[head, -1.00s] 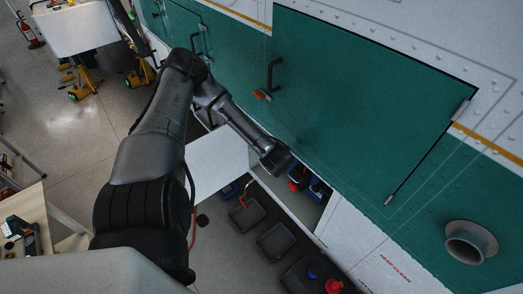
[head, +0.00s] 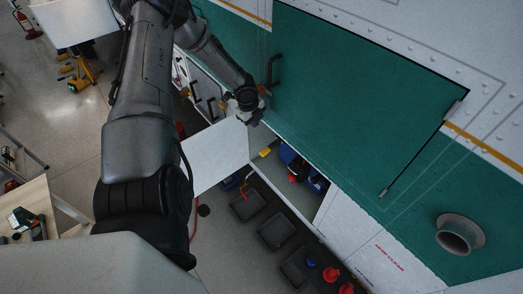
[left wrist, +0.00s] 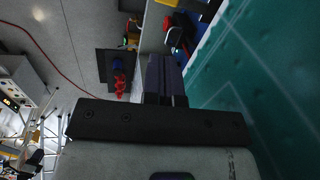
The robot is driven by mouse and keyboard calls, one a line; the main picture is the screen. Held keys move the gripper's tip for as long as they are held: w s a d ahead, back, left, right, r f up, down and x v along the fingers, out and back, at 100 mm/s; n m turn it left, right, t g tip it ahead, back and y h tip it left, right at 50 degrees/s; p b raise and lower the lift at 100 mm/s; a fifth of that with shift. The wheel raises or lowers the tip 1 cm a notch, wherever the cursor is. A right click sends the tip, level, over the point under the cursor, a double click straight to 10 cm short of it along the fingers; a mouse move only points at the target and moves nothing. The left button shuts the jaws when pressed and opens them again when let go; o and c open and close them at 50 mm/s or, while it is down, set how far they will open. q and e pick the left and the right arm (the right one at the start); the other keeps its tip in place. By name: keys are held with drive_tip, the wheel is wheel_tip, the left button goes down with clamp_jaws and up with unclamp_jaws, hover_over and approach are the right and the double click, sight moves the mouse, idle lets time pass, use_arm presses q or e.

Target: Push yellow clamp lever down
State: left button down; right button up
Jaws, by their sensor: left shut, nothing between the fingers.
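A small yellow part (head: 265,152), which may be the clamp lever, shows inside the open lower compartment in the head view, just below my left gripper. A yellow part (left wrist: 167,3) also shows at the top edge in the left wrist view, partly cut off. I cannot tell its exact shape or tilt. My left gripper (head: 254,122) is at the compartment's upper edge, in front of the green panel, apart from the yellow part. Its dark fingers (left wrist: 165,78) are shut and empty in the left wrist view. My right gripper is not in view.
A white open door (head: 212,157) hangs left of the compartment. Blue and red items (head: 297,170) stand inside it. The large green hatch (head: 360,90) has a black handle (head: 273,70). Grey trays (head: 275,232) lie on the floor below.

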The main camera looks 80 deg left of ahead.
sight(263, 153)
use_arm(q)
drive_tip(key=shift+m, duration=0.5)
drive_tip(key=shift+f, duration=0.15)
drive_tip(key=w+f, duration=0.1)
drive_tip(key=f, duration=0.5)
drive_tip(key=w+a+f, duration=0.1)
drive_tip(key=f, duration=0.6)
drive_tip(key=w+f, duration=0.1)
drive_tip(key=f, duration=0.5)
drive_tip(key=shift+w+a+f, duration=0.1)
drive_tip(key=shift+a+f, duration=0.1)
drive_tip(key=shift+a, duration=0.15)
drive_tip(key=shift+w+f+b, duration=0.1)
drive_tip(key=shift+b, duration=0.25)
